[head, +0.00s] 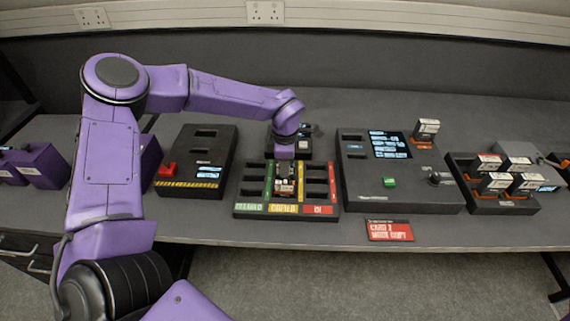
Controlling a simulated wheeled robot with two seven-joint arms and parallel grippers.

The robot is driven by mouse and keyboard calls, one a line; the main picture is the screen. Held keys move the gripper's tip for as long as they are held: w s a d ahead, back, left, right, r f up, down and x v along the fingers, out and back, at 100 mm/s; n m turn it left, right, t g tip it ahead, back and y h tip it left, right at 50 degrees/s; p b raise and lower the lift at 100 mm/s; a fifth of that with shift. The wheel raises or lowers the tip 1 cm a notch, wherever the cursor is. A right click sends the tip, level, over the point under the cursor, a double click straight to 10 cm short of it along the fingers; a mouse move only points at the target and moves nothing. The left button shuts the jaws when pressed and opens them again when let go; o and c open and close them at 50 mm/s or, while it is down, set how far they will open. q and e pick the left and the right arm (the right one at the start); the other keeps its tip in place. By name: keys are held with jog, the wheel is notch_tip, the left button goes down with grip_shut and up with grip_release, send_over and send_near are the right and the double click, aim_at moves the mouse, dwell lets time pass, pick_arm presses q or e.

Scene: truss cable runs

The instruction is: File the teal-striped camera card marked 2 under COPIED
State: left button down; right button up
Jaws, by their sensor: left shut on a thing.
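The filing tray (243,205) stands in the middle of the bench. It has a green-labelled column at left, a yellow-labelled middle column that seems to read COPIED (284,209), and a red-labelled column at right. My left gripper (284,181) points down over the middle column and is shut on a small card (283,188), partly hidden by the fingers. The card is low, at or in a slot; I cannot tell how deep. Its stripe and number are too small to read. My right gripper is not in view.
Further right is a rack (505,207) of several cards. A red-buttoned box (196,160) stands left. A red sign (390,231) lies at the front edge.

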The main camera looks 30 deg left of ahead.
pick_arm(q)
jog(key=shift+f, duration=0.3)
dwell(0.5)
jog(key=c, duration=0.6)
grip_release()
notch_tip(320, 180, up, 8)
jog(key=p, duration=0.7)
jog(key=shift+f, duration=0.2)
jog(key=shift+f, duration=0.1)
